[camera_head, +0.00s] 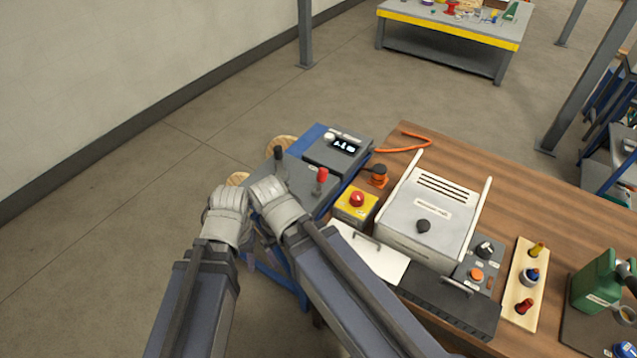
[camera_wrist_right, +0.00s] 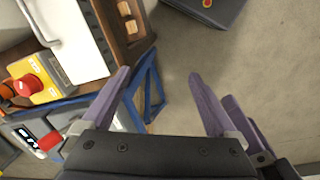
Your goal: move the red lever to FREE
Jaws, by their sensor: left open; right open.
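The red lever (camera_head: 321,175) stands up from the grey panel of the blue-sided unit (camera_head: 308,185), with its red knob on top; I cannot read its position labels. A black lever (camera_head: 278,154) stands to its left. My right gripper (camera_head: 266,187) is left of the red lever and apart from it. In the right wrist view its two purple fingers (camera_wrist_right: 160,78) are spread with nothing between them. A red piece at the lower left of that view may be the lever's knob. My left gripper (camera_head: 228,194) is open and empty, farther left beside the right one.
A yellow box with a red button (camera_head: 356,206) sits right of the red lever. Behind it are an orange fitting (camera_head: 378,177) and an orange hose (camera_head: 404,143). A grey metal case (camera_head: 430,210) stands on the wooden bench (camera_head: 520,182). Open floor lies to the left.

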